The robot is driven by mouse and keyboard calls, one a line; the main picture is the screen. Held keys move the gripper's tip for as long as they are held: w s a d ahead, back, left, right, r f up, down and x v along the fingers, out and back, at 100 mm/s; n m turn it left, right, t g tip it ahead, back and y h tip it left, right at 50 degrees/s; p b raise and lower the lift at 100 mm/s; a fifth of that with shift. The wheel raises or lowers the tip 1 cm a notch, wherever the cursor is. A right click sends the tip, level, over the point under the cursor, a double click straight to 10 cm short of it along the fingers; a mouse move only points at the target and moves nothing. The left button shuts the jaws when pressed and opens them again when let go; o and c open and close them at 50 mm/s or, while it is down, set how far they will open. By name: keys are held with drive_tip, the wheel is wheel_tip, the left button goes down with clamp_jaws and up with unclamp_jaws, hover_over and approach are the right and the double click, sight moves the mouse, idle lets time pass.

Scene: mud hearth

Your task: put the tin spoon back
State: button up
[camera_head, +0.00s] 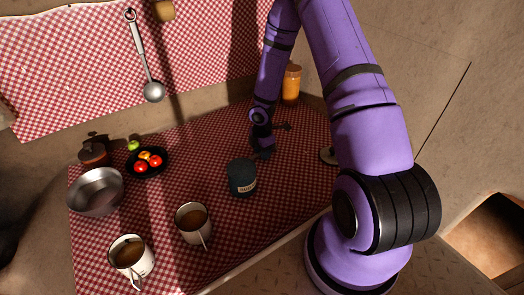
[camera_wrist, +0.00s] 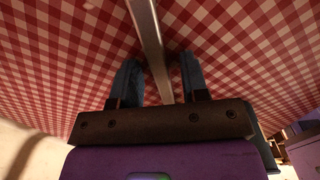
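My gripper (camera_head: 263,150) is low over the checked cloth at the back right of the table in the head view; its fingertips are dark and small there. In the wrist view its two fingers (camera_wrist: 158,75) are apart, with a long grey metal handle (camera_wrist: 150,40) running between them. Cloth shows on both sides of the handle, so the fingers do not look closed on it. It looks like the tin spoon's handle, but its ends are out of view. A pale round piece (camera_head: 327,155), partly hidden by my arm, lies right of the gripper; I cannot tell whether it is the spoon's bowl.
A metal ladle (camera_head: 149,72) hangs on the checked wall cloth. A dark labelled canister (camera_head: 242,178) stands in front of my gripper, an orange jar (camera_head: 291,84) behind. Two mugs (camera_head: 188,223) (camera_head: 122,258), a metal bowl (camera_head: 96,194) and a fruit plate (camera_head: 163,162) stand left.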

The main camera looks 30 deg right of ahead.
drive_tip(key=s+a+r+m+t+h, duration=0.1)
drive_tip(key=s+r+m, duration=0.15)
drive_tip(key=r, duration=1.15)
drive_tip(key=s+r+m+h, duration=0.1)
drive_tip(key=r+m, duration=0.2)
drive_tip(key=r, duration=1.1)
drive_tip(key=s+a+r+m+t, duration=0.1)
drive_tip(key=s+a+r+m, duration=0.2)
drive_tip(key=s+r, duration=0.4)
drive_tip(key=s+a+r+m+t+y, duration=0.1)
drive_tip(key=s+a+r+m, duration=0.2)
drive_tip(key=s+r+m, duration=0.2)
drive_tip(key=s+a+r+m+t+y, duration=0.1)
drive_tip(key=s+a+r+m+t, duration=0.1)
drive_tip(key=s+r, duration=0.7)
drive_tip(key=s+a+m, duration=0.1)
drive_tip(key=s+m, duration=0.1)
drive_tip(key=s, duration=0.1)
drive_tip(key=shift+m, duration=0.25)
